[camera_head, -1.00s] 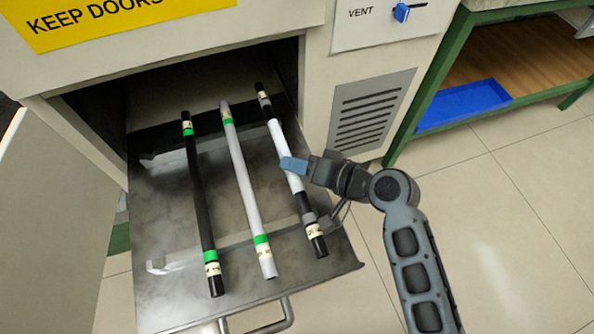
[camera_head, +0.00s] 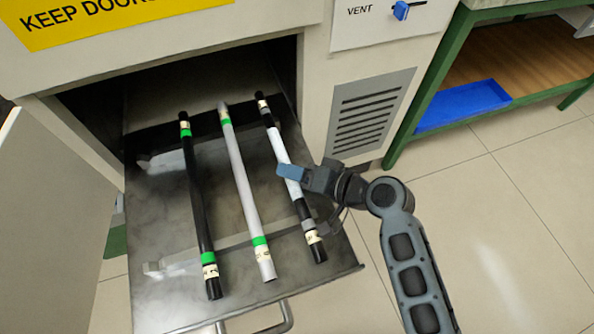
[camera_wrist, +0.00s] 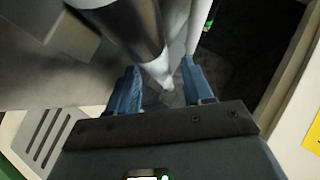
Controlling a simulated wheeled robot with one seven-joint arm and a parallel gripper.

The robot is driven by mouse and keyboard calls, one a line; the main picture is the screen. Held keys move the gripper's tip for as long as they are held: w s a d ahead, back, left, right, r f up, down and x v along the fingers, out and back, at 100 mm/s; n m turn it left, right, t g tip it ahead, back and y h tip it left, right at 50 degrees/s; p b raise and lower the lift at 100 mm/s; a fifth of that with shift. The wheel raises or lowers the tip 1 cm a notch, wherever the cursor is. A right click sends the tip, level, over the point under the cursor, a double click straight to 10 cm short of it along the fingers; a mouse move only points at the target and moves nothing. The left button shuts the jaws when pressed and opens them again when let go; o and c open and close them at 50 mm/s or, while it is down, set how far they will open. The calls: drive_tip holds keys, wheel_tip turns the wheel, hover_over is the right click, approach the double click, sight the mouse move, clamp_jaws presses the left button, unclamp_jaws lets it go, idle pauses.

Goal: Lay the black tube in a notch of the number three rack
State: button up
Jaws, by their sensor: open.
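The black tube (camera_head: 199,215) with green bands and cream labels near its ends lies across two metal rails in the open drawer, left of two other tubes. A pale grey tube (camera_head: 241,185) with green bands lies in the middle. A white tube (camera_head: 278,148) with black ends lies at the right. My gripper (camera_head: 291,172) is at the white tube. In the wrist view, its open blue fingers (camera_wrist: 160,92) stand on either side of a white tube, not clamped on it. The far finger is mostly hidden in the head view. I see no rack marked three.
The drawer (camera_head: 165,305) is pulled out of a cabinet, with an opened door (camera_head: 50,220) at the left. A vent grille (camera_head: 370,112) is on the cabinet's right face. A green-framed bench holds a blue tray (camera_head: 463,105). The floor at the right is clear.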

drive_tip(key=shift+r, duration=0.25)
drive_tip(key=p+v, duration=0.2)
drive_tip(key=v, duration=1)
drive_tip(key=s+d+f+m+t+h, duration=0.1)
drive_tip(key=s+d+f+h, duration=0.1)
drive_tip(key=s+d+h, duration=0.35)
drive_tip(key=s+d+f+m+t+h, duration=0.1)
drive_tip(key=s+d+t+h, duration=0.1)
drive_tip(key=s, duration=0.7)
drive_tip(key=s+d+r+n+t+h, duration=0.3)
drive_tip(key=s+r+t, duration=0.1)
drive_tip(key=s+r, duration=0.9)
wheel_tip(320, 180, up, 4)
drive_tip(key=shift+s+d+f, duration=0.1)
drive_tip(key=shift+s+d, duration=0.1)
drive_tip(key=shift+s, duration=0.1)
